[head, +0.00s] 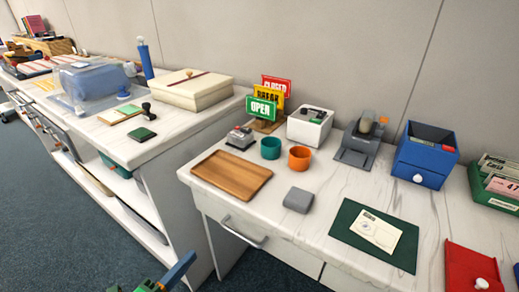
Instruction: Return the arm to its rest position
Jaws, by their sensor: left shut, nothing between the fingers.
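My left gripper (150,286) is only partly in view at the bottom edge, low in front of the counters and over the dark blue floor. Green and blue parts of it show, and much of it is cut off by the frame. It is shut with nothing held, and it is apart from the counters and everything on them. My right gripper is not in view.
The near counter holds a wooden tray (231,174), a green cup (270,148), an orange cup (299,158), a grey block (298,200), a green mat (345,222) with a card, and a blue box (420,160). A drawer handle (240,232) juts from its front.

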